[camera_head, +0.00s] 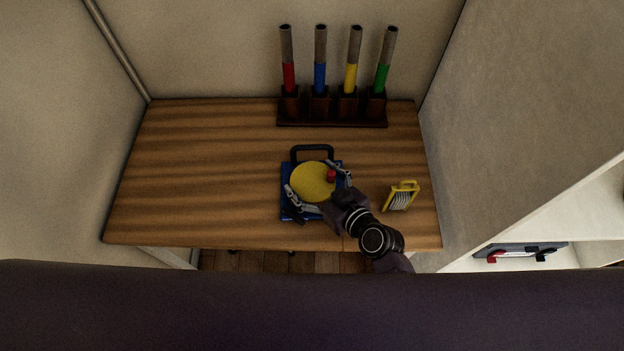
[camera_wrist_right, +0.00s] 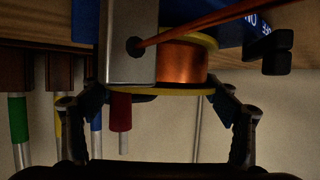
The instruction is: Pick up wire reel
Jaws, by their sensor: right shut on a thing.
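The wire reel (camera_head: 313,182) shows a round yellow face with a red knob, over a blue base on the wooden table. In the right wrist view the reel (camera_wrist_right: 182,64) shows copper-coloured winding between yellow flanges, with an orange strand running off past a metal block. My right gripper (camera_head: 309,178) reaches over the reel from the front right. Its two fingers lie on opposite sides of the yellow flange and are shut on the reel. The fingertips' exact contact is partly hidden. I cannot tell whether the reel is lifted off the table. My left gripper is not in view.
A rack (camera_head: 333,122) with red, blue, yellow and green tubes stands at the back. A small yellow-framed item (camera_head: 401,196) stands right of my gripper. The left of the table (camera_head: 190,180) is clear. Walls close in both sides.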

